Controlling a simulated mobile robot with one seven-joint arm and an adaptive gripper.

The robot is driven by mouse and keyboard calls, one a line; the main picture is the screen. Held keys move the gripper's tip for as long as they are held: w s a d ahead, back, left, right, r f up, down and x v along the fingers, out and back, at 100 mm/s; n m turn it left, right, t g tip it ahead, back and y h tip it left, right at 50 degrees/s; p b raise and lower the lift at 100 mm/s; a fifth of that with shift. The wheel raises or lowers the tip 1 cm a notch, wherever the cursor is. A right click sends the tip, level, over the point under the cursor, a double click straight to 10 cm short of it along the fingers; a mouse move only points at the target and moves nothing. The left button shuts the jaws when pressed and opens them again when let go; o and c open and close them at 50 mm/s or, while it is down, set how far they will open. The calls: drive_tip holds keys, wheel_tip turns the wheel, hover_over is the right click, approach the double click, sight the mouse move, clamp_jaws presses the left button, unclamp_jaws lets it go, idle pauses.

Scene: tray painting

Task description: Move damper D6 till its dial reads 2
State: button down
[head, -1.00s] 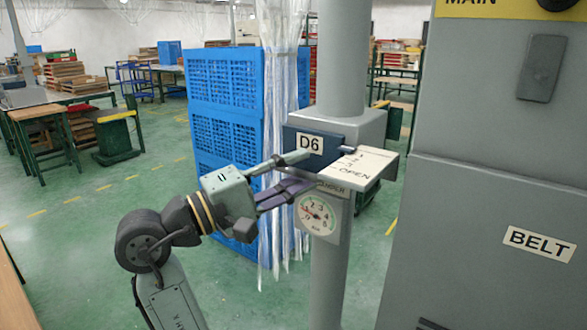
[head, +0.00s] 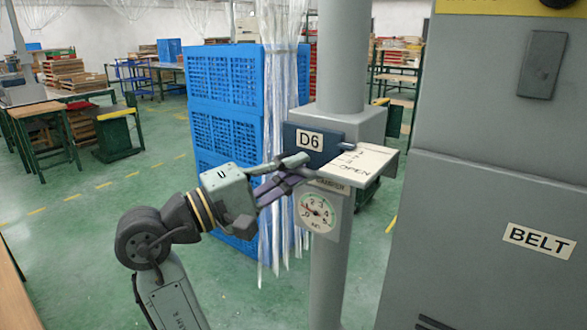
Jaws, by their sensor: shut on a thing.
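Damper D6 is a grey housing on a vertical duct, with a dark blue plate (head: 331,135) labelled D6. A pale scale plate (head: 362,164) marked with numbers and OPEN juts from it to the right. The round white dial (head: 317,213) is below; its needle points to the left side, but its exact reading is too small to tell. My gripper (head: 298,168) reaches in from the left, just below and left of the D6 label. Its fingers are shut on the damper's handle, which they mostly hide.
A large grey cabinet (head: 480,235) labelled BELT stands close on the right. Blue slatted crates (head: 225,110) and clear hanging strips stand behind my gripper. Green floor (head: 75,250) is open to the left, with benches farther back.

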drive_tip(key=shift+s+a, duration=0.1)
drive_tip(key=shift+s+a, duration=0.7)
drive_tip(key=shift+s, duration=0.25)
drive_tip(key=c, duration=1.7)
unclamp_jaws()
drive_tip(key=shift+o, duration=0.2)
drive_tip(key=v, duration=1.2)
